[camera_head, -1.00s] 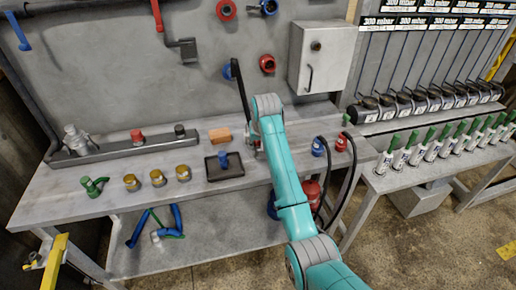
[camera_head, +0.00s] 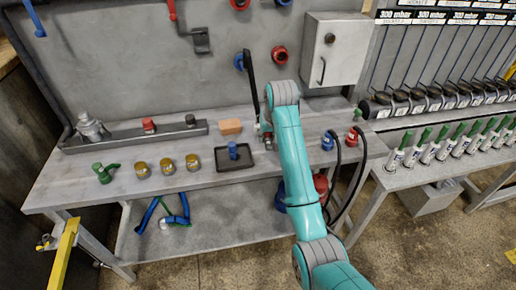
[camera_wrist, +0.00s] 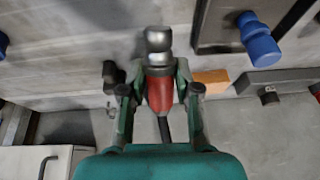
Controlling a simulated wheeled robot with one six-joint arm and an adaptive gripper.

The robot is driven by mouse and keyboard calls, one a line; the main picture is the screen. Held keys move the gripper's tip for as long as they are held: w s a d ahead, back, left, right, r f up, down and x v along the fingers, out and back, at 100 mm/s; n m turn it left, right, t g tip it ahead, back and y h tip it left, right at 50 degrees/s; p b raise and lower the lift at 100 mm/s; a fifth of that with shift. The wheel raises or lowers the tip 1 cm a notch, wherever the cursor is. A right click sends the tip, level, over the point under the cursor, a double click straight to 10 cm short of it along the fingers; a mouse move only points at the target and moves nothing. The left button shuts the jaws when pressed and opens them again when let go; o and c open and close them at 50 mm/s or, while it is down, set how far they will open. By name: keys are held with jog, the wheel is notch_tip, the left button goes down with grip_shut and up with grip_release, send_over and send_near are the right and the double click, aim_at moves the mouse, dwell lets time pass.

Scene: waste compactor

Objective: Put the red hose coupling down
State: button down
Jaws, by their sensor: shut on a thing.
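In the wrist view the red hose coupling (camera_wrist: 160,93) has a red body, a silver metal end and a black hose. My gripper (camera_wrist: 156,88) is shut on its red body, one finger on each side. The silver end points toward the top of the picture, over the grey bench. In the head view my gripper (camera_head: 266,133) is low over the bench, right of the black tray, largely hidden by my arm. The black hose (camera_head: 250,85) stands up from it. I cannot tell whether the coupling touches the bench.
A black tray (camera_head: 220,166) with a blue fitting (camera_head: 233,150) lies left of my gripper, an orange block (camera_head: 230,127) behind it. Blue (camera_head: 327,142) and red (camera_head: 354,134) couplings with black hoses stand to the right. The front left of the bench (camera_head: 75,192) is bare.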

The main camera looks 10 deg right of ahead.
jog(key=shift+f, duration=2.6)
jog(key=shift+f, duration=0.1)
jog(key=c, duration=0.8)
grip_release()
jog(key=shift+f, duration=0.1)
jog(key=v, duration=1.2)
